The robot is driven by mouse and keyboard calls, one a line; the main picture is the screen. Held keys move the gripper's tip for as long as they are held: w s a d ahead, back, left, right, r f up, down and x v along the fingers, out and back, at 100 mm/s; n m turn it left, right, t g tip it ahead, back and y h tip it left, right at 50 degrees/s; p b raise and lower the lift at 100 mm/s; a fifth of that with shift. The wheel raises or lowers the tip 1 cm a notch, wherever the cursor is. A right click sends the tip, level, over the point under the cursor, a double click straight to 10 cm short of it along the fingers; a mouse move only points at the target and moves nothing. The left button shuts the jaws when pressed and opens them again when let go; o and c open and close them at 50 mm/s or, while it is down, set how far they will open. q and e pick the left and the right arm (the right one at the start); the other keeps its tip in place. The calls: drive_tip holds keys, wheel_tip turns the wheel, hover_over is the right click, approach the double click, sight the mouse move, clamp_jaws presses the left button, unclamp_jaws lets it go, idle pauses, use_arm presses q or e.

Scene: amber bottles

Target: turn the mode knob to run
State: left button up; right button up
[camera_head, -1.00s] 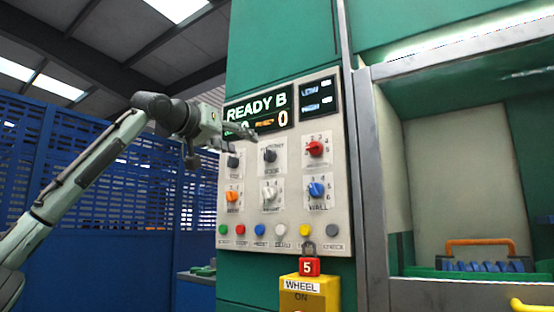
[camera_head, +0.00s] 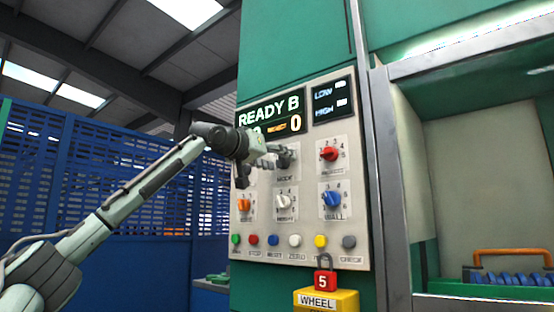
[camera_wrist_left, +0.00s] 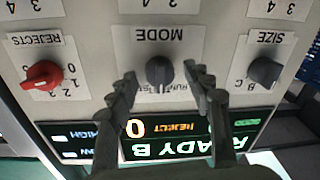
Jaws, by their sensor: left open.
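The mode knob (camera_wrist_left: 159,73) is dark grey and sits on a white plate lettered MODE, upside down in the left wrist view. My left gripper (camera_wrist_left: 162,78) is open, with one finger on either side of the knob and gaps to it. My right gripper is not in view.
Around it are a red rejects knob (camera_head: 328,154), a blue wall knob (camera_head: 331,199), a white knob (camera_head: 284,201) and an orange knob (camera_head: 244,205). A grey size knob (camera_wrist_left: 264,71) is beside it. A red padlock (camera_head: 325,279) hangs below. The display (camera_head: 270,123) reads READY B.

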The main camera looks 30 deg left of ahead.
use_arm(q)
drive_tip(key=shift+c, duration=0.3)
clamp_jaws()
